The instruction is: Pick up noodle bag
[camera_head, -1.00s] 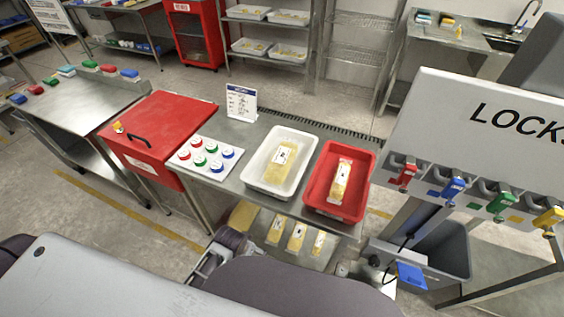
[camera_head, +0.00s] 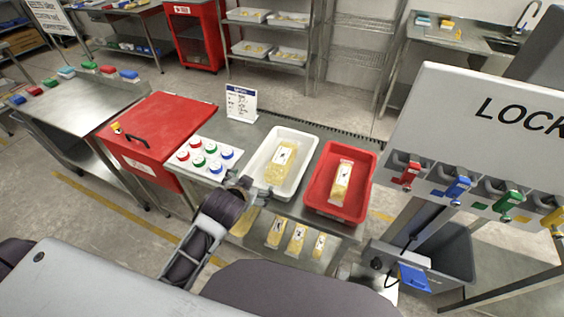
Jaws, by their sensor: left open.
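A noodle bag (camera_head: 281,159) with a white label lies in the white tray (camera_head: 297,136) on the steel table. Another noodle bag (camera_head: 341,183) lies in the red tray (camera_head: 367,164) to its right. Several more bags (camera_head: 296,238) lie on a lower surface in front of the table. My left gripper (camera_head: 263,194) is open and empty at the near left edge of the white tray, short of the bag there. Its fingers are small and partly merge with the tray edge. My right gripper is not in view.
A board of coloured round pieces (camera_head: 204,157) lies left of the white tray, beside a red lidded box (camera_head: 157,128). A small sign (camera_head: 241,103) stands behind. A lockout board (camera_head: 480,140) with coloured locks and a grey bin (camera_head: 447,262) stand at right.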

